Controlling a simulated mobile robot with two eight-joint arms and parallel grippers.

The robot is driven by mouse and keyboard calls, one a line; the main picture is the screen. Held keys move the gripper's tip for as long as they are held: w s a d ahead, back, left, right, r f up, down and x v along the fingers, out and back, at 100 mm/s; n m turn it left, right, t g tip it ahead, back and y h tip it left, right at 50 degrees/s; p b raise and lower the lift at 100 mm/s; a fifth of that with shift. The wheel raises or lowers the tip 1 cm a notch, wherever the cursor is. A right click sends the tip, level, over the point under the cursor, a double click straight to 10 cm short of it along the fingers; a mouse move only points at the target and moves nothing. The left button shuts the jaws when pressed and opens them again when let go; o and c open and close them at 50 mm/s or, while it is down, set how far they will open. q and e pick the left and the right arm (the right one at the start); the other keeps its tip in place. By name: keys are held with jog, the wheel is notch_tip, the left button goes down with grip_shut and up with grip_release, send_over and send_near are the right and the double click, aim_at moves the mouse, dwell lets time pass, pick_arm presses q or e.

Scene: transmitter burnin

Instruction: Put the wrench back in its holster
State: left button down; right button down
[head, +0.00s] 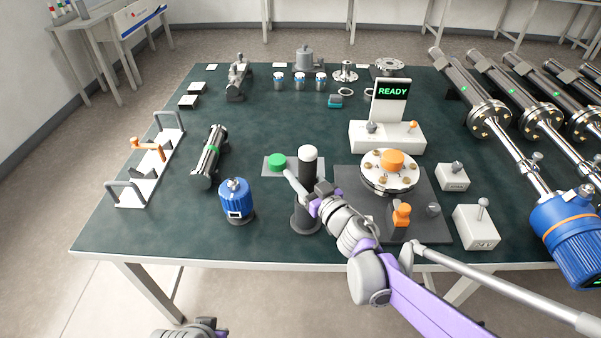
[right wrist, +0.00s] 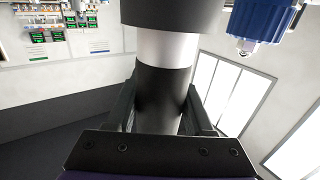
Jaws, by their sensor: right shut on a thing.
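The wrench (head: 308,158) appears as an upright black shaft with a rounded white top, left of the table's centre front. My right gripper (head: 313,199) is shut on it from the right. In the right wrist view the black shaft (right wrist: 163,95) with a white band stands between the two fingers. A dark, wider cylinder with a flanged base, which looks like the holster (head: 305,221), is directly below and in line with the shaft. My gripper partly hides where they meet, so I cannot tell how deep the shaft sits. Part of my left gripper (head: 205,328) shows at the bottom edge.
A blue transmitter (head: 237,202) stands close left of the holster. A green button (head: 277,162) and a pale grey bar (head: 296,187) are beside the shaft. A flanged fixture (head: 388,172) on a dark plate is to the right.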

jog(key=shift+f, duration=0.25)
jog(key=shift+f+b, duration=0.35)
jog(key=shift+b, duration=0.05)
jog(key=shift+c, duration=1)
grip_release()
jog(key=v, duration=1.1)
jog(key=shift+a, duration=0.1)
